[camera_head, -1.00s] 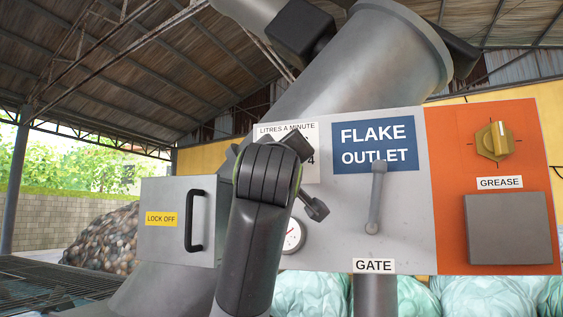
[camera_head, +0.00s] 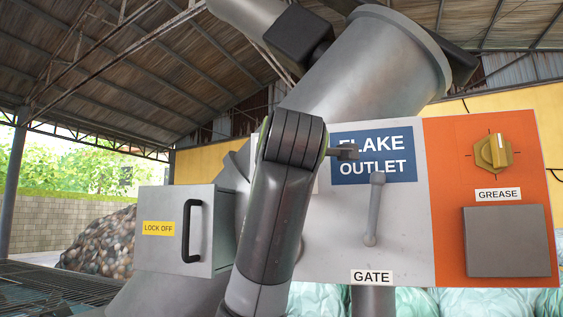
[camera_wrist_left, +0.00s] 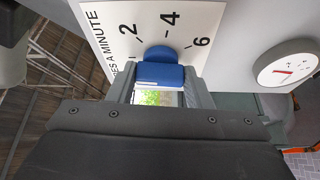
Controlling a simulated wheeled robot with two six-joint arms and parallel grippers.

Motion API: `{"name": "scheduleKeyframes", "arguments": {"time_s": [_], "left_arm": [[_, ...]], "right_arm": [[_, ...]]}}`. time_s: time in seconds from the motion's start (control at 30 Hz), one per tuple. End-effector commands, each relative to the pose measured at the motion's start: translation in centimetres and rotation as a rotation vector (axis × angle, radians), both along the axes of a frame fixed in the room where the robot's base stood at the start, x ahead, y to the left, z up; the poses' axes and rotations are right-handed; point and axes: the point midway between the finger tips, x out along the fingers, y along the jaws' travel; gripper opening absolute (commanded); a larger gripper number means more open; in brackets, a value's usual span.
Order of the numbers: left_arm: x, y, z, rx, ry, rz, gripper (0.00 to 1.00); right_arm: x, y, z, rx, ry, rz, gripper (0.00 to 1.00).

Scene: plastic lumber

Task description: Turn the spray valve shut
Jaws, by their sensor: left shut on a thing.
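The spray valve is a blue knob (camera_wrist_left: 160,74) on a white dial plate (camera_wrist_left: 112,22) marked litres a minute, with 2, 4 and 6 visible. In the left wrist view the fingers of my left gripper (camera_wrist_left: 158,90) stand on both sides of the knob and are shut on it. The plate looks turned in that view, its heading running up the left side. Any zero mark and the knob's pointer cannot be made out. In the head view my left wrist (camera_head: 293,140) covers the knob and most of the plate. My right gripper is not in view.
A round gauge (camera_wrist_left: 287,67) is close by the dial. The grey panel also has a flake outlet sign (camera_head: 375,166) and a gate lever (camera_head: 374,210). A yellow grease knob (camera_head: 493,152) is at the right. A lock off box (camera_head: 165,250) with a handle is at the left.

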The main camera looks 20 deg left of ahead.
Motion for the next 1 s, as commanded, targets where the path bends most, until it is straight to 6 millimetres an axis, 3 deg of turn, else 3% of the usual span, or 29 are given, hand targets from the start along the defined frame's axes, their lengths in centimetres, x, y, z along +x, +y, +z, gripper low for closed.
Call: {"name": "scheduleKeyframes", "arguments": {"time_s": [0.3,0.77,0.8,0.97,1.0], "left_arm": [[0.08,-0.03,-0.12,-0.100,0.010,0.000,0.23],[0.10,-0.04,-0.17,-0.114,0.010,-0.001,0.23],[0.10,-0.04,-0.17,-0.114,0.010,-0.001,0.47],[0.07,-0.03,-0.10,-0.112,0.008,-0.002,0.67],[0.06,-0.02,-0.08,-0.112,0.007,-0.001,0.67]], "right_arm": [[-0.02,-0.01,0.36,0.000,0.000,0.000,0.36],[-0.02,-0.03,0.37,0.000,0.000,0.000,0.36],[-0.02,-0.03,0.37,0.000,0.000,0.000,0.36],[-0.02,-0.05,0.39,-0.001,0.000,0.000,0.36],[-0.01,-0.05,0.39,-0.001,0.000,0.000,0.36]]}}
